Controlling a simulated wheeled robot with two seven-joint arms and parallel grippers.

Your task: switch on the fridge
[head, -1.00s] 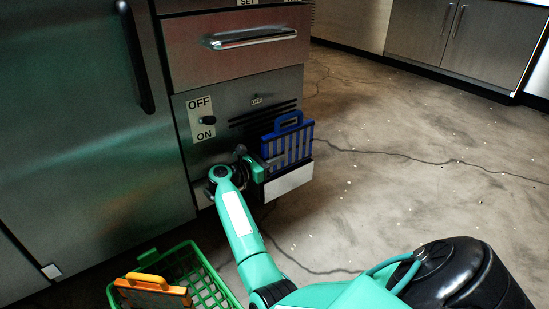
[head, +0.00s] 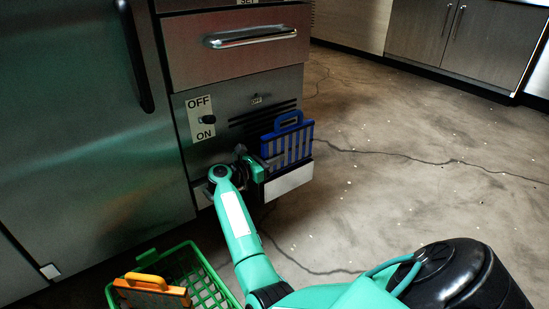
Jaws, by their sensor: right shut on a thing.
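The fridge front (head: 270,140) is a steel panel under a drawer. On it is a black switch knob (head: 209,119) between the labels OFF and ON; its exact setting is hard to tell. A small display plate (head: 257,99) sits to its right, too small to read surely. My right gripper (head: 266,163) is low in front of the panel, below and right of the knob. It is shut at the left edge of a blue slotted panel with a handle (head: 298,146), which stands upright at a pale holder (head: 289,182). The fingertips are partly hidden. My left gripper is not in view.
A green basket (head: 222,289) with an orange handled piece (head: 152,291) stands on the floor at the lower left. A drawer with a bar handle (head: 252,38) is above the panel. Black vent slots (head: 262,113) are beside the switch. The floor to the right is clear.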

